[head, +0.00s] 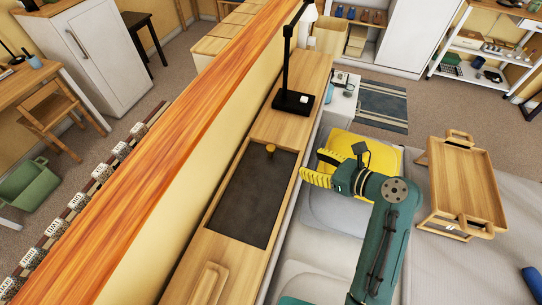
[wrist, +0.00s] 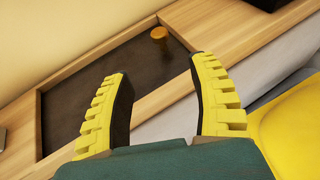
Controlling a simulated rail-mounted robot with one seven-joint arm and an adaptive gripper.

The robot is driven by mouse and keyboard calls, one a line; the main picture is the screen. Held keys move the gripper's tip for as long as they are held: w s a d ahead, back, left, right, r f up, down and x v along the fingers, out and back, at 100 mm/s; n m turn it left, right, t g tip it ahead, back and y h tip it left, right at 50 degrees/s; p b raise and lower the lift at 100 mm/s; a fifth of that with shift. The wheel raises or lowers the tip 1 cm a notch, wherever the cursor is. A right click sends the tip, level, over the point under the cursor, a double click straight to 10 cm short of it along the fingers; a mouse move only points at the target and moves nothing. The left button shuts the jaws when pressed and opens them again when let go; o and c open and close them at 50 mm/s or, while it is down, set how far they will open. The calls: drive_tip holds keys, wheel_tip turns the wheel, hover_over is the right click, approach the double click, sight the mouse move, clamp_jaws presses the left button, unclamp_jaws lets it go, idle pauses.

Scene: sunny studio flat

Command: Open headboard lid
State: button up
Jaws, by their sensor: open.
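The wooden headboard (head: 292,128) runs beside the bed. A dark rectangular panel (head: 250,200) sits in it below the wooden rim; I cannot tell whether this is the lid or a compartment floor. A short amber knob (head: 270,149) stands near its far end. The dark panel (wrist: 85,85) and the knob (wrist: 159,37) also show in the wrist view. A raised wooden handle-like piece (head: 208,285) lies on the near part of the headboard. My gripper (head: 308,168) is open and empty, right of the knob and apart from it. Its yellow fingers (wrist: 160,72) point towards the headboard.
A black lamp (head: 293,101) stands on the headboard beyond the panel. A wooden bed tray (head: 463,185) and a yellow pillow (head: 342,145) are on the bed to the right. A partition with an orange-brown top (head: 180,110) rises along the headboard's left side.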

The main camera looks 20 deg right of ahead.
sight(272, 148)
drive_tip(key=b+x, duration=0.3)
drive_tip(key=x, duration=1.3)
drive_tip(key=shift+a+r+b, duration=0.1)
drive_tip(key=shift+b, duration=0.25)
drive_tip(key=shift+c, duration=0.3)
clamp_jaws()
